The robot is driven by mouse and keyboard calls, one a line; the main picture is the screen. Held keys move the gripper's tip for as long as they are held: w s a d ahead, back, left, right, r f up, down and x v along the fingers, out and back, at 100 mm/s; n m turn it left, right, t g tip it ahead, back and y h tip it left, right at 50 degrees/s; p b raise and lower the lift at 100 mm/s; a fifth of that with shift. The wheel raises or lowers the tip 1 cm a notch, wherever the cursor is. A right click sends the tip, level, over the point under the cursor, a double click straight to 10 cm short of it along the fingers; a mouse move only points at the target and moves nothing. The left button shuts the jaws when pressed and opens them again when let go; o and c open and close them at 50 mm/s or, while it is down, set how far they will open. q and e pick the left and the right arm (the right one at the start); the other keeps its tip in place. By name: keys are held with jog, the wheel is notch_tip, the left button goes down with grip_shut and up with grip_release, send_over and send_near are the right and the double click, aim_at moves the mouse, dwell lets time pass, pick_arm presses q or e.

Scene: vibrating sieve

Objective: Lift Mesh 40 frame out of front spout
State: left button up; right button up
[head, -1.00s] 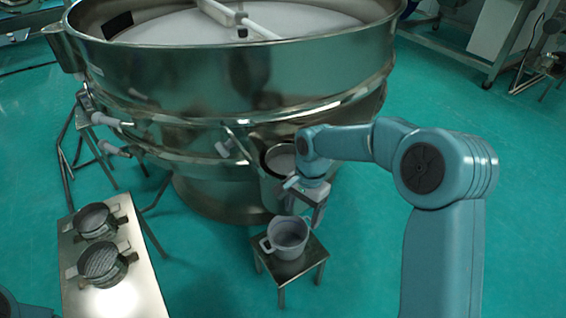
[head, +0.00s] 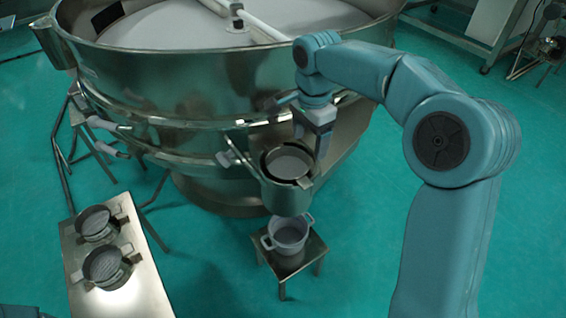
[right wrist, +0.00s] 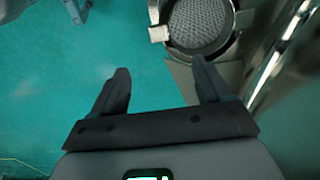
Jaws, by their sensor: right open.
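The front spout (head: 283,198) hangs on the near side of the big sieve drum. A round mesh frame (head: 289,165) sits inside its mouth, with a tab at its lower right. It also shows in the right wrist view as a grey mesh disc in a metal ring (right wrist: 200,24) with pale tabs. No label is readable. My right gripper (head: 319,153) is beside the spout's right rim. In the right wrist view its fingers (right wrist: 162,78) are apart, with nothing between them, and the frame lies beyond the right finger. My left gripper is out of view.
A pot (head: 288,233) stands on a small stool (head: 308,258) below the spout. A steel side table (head: 145,285) at lower left holds two similar round frames, one far (head: 96,224) and one near (head: 107,267). The sieve drum (head: 190,75) fills the back.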

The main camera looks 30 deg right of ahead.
jog(key=b, duration=0.2)
send_over(304, 182)
jog(key=f, duration=1)
jog(key=shift+s+d+f, duration=0.2)
jog(key=shift+s+f, duration=0.05)
jog(key=shift+s, duration=0.1)
jog(key=f, duration=0.5)
jog(key=shift+w+a+f, duration=0.1)
jog(key=shift+w+f, duration=0.1)
jog(key=shift+w, duration=0.1)
jog(key=shift+c, duration=0.2)
jog(key=c, duration=1)
jog(key=shift+r, duration=0.1)
jog(key=shift+c, duration=0.5)
jog(key=shift+r, duration=0.1)
